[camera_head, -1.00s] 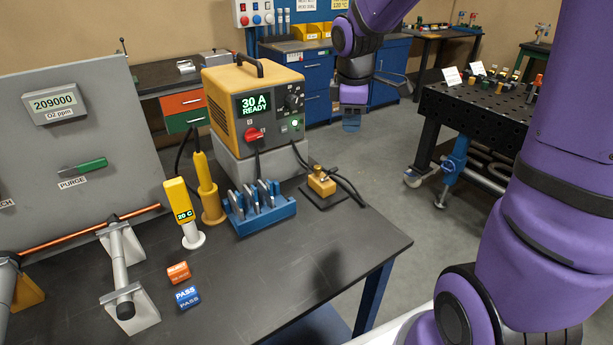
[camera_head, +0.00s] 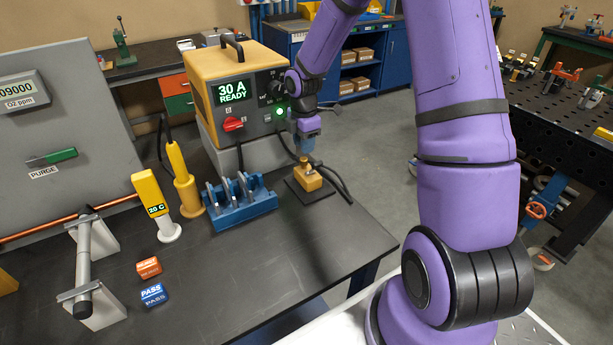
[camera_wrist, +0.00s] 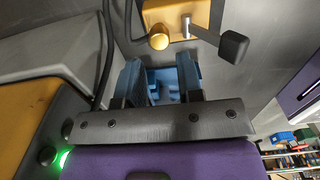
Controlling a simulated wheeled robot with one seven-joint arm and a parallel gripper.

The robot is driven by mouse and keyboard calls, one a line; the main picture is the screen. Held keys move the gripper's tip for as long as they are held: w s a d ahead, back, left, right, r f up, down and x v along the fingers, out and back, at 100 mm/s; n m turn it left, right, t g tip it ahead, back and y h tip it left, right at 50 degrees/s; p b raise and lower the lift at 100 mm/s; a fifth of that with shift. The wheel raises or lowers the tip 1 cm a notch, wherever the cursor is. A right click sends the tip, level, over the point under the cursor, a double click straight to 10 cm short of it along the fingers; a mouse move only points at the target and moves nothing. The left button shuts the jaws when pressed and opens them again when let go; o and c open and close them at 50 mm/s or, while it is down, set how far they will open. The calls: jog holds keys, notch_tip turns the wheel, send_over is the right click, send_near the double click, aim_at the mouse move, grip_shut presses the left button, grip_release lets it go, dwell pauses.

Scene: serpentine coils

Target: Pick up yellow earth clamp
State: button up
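The yellow earth clamp (camera_head: 307,180) sits on a dark square pad (camera_head: 299,194) near the bench's back right edge, with a brass knob on top. In the wrist view, the clamp (camera_wrist: 178,16) shows at the top edge, partly cut off, with its round brass knob and a grey lever with a black end. My gripper (camera_head: 305,147) is just above the clamp in the head view, pointing down. The wrist view shows its two blue fingers (camera_wrist: 159,78) apart with nothing held between them. Whether the fingertips touch the clamp cannot be told.
The yellow welding power unit (camera_head: 240,85) stands close to the left of my gripper. Black cables (camera_head: 333,181) run beside the clamp. A blue rack (camera_head: 240,207) with several grey tools and a yellow torch (camera_head: 182,175) stand left.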

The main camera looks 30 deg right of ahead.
aim_at(304, 158)
jog(key=shift+f, duration=3.25)
jog(key=shift+c, duration=0.5)
jog(key=shift+r, duration=0.1)
grip_shut()
